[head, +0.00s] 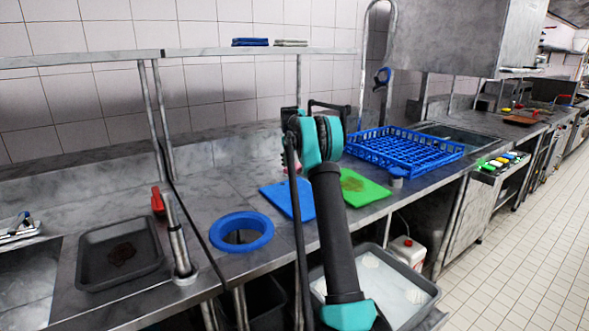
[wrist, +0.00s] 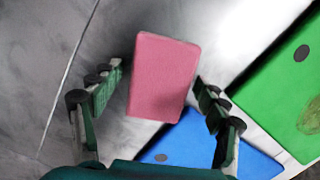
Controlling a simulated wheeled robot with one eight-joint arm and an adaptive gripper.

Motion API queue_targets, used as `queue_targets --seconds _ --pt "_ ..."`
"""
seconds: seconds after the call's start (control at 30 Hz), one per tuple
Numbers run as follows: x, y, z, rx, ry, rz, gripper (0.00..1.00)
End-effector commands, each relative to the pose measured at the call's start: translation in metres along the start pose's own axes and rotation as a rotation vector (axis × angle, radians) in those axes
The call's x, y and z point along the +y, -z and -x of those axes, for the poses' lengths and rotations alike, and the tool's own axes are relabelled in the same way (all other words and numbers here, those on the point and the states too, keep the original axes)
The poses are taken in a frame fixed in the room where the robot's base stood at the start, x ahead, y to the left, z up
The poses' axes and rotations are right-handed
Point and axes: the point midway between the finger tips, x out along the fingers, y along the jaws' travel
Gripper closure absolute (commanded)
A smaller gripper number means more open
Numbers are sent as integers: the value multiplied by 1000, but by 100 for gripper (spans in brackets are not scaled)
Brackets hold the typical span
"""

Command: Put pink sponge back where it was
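The pink sponge (wrist: 163,77) shows in the wrist view, between and just ahead of the two fingers of my gripper (wrist: 163,86). The fingers are spread, with a gap at the sponge's left side and a narrower one at its right, so the gripper looks open. I cannot tell whether the sponge rests on the metal counter (wrist: 40,60) or how far above it the fingertips are.
A blue board (head: 287,198) and a stained green board (head: 365,190) lie beside my arm. A blue rack (head: 400,150) stands behind them. A blue ring (head: 241,231) and a dark tray (head: 105,265) are at left. A shelf (head: 220,51) runs above the counter.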

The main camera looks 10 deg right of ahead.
Motion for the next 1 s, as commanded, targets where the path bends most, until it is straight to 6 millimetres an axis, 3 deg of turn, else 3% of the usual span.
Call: queue_targets --seconds 0.37,0.8,1.0 --pt "0 0 8 0 0 0 24" --pt "0 0 91 0 0 1 24" --pt "0 0 116 0 0 1 24"
